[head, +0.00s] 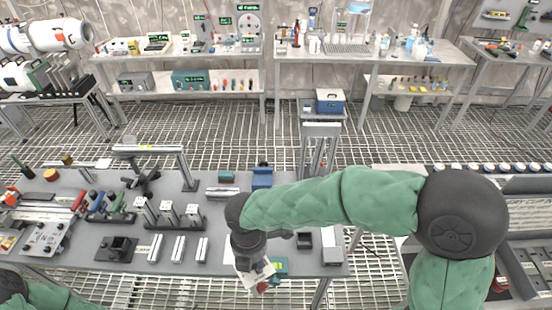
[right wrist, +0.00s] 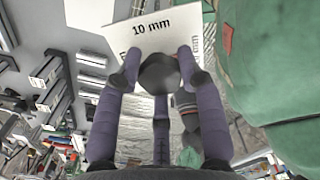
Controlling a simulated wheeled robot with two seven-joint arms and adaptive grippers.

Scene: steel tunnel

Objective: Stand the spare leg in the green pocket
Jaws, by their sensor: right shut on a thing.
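My right gripper (head: 254,278) is low over the front edge of the table. In the right wrist view its purple-grey fingers (right wrist: 160,68) are shut on a dark grey, blunt-ended thing (right wrist: 160,76); I cannot tell if it is the spare leg. A white plate marked "10 mm" (right wrist: 148,30) shows just beyond the fingertips. A green piece (head: 280,266), possibly the green pocket, lies beside the right gripper, partly hidden by it. Several silver bars (head: 178,249) lie on the table to the left. My left gripper is out of view; only part of that arm shows.
The grey table (head: 225,256) also carries upright silver posts in a dark holder (head: 165,222), a black block (head: 117,249), a blue box (head: 262,177) and a light grey block (head: 333,256). My right arm spans its right side. Benches stand behind, across the grating.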

